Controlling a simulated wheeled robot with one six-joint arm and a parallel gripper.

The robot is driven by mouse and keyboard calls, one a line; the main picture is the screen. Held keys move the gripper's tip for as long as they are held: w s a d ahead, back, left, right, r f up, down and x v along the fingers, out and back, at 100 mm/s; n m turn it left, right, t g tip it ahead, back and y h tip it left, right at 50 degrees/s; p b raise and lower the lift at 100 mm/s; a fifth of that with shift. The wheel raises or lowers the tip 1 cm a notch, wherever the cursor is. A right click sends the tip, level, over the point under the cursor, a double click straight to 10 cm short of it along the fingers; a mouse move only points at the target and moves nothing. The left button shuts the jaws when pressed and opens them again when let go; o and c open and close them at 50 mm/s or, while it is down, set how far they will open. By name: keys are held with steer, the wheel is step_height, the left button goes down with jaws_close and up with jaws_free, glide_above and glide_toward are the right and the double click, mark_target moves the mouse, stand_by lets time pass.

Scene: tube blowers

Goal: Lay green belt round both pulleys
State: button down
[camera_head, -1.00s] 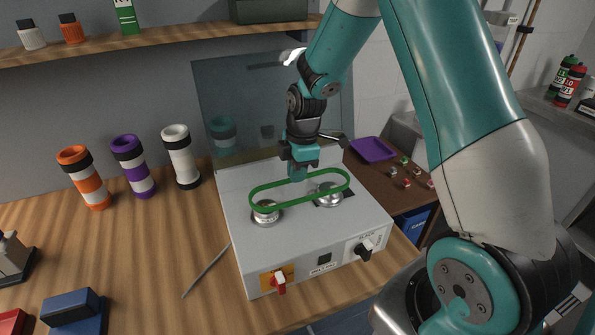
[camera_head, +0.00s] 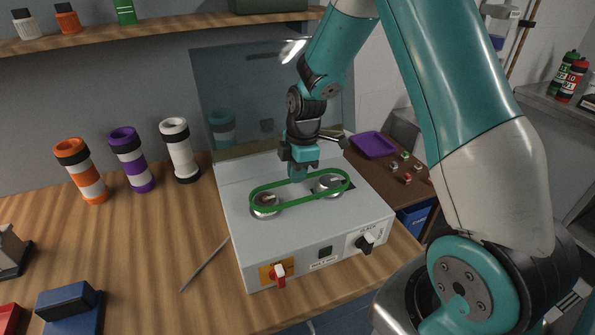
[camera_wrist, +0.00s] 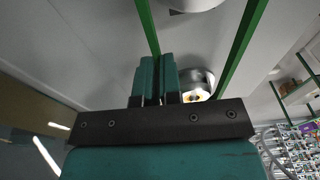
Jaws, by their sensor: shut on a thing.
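The green belt (camera_head: 277,184) is a long oval loop at the pulleys on top of the grey box (camera_head: 300,232). My gripper (camera_head: 297,174) is shut on its far strand, near the middle. The left pulley (camera_head: 265,208) and right pulley (camera_head: 329,187) are metal discs, seen inside the loop's outline. In the wrist view the fingers (camera_wrist: 158,66) pinch one strand, and the other strand (camera_wrist: 240,50) runs apart on the right. One pulley (camera_wrist: 198,84) shows between the strands and another (camera_wrist: 195,4) at the top edge. Whether the belt touches the pulleys I cannot tell.
A clear panel (camera_head: 240,100) stands behind the box. The box front has a red switch (camera_head: 277,273) and a black knob (camera_head: 365,242). Orange (camera_head: 82,170), purple (camera_head: 131,160) and white (camera_head: 180,150) striped tubes stand at left. A purple tray (camera_head: 373,145) lies at right.

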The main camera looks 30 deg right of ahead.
steer(key=shift+f+b, duration=0.6)
steer(key=shift+f, duration=0.3)
steer(key=c, duration=1.2)
jaws_free()
steer(key=shift+r, duration=0.15)
steer(key=r, duration=0.5)
steer(key=d+r+b, duration=0.1)
steer(key=r, duration=0.5)
steer(key=d+r+b, duration=0.1)
steer(key=r, duration=0.5)
steer(key=shift+s, duration=0.15)
